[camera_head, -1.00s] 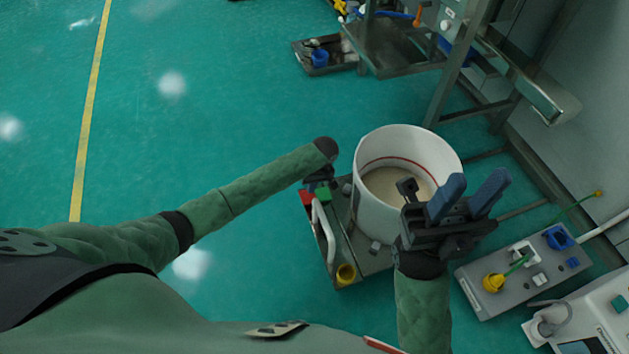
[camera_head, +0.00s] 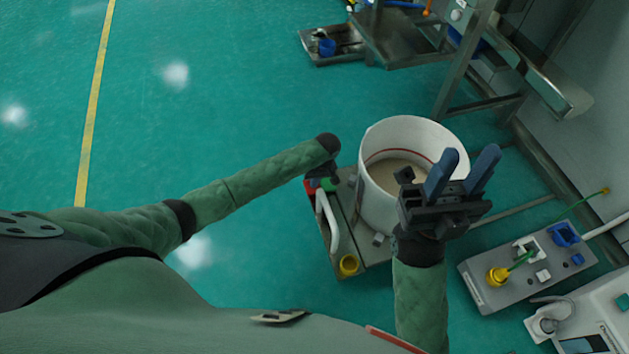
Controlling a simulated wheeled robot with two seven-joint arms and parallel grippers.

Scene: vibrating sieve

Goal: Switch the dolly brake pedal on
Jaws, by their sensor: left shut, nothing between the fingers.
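The dolly (camera_head: 347,252) is a low grey-brown platform on the floor. Its pedals sit at the far left corner: a red one (camera_head: 309,187) and a green one (camera_head: 329,185). Which is pressed I cannot tell. My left gripper (camera_head: 320,177) is shut and empty, pointing down right at the pedals and partly hiding them. Whether it touches them is unclear. My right gripper (camera_head: 462,172) has two blue fingers spread apart. It is open and empty, raised in front of the white bucket (camera_head: 440,130) that stands on the dolly.
A grey control box (camera_head: 520,285) lies to the right. A metal frame (camera_head: 465,70) stands behind the bucket. The green floor to the left is clear.

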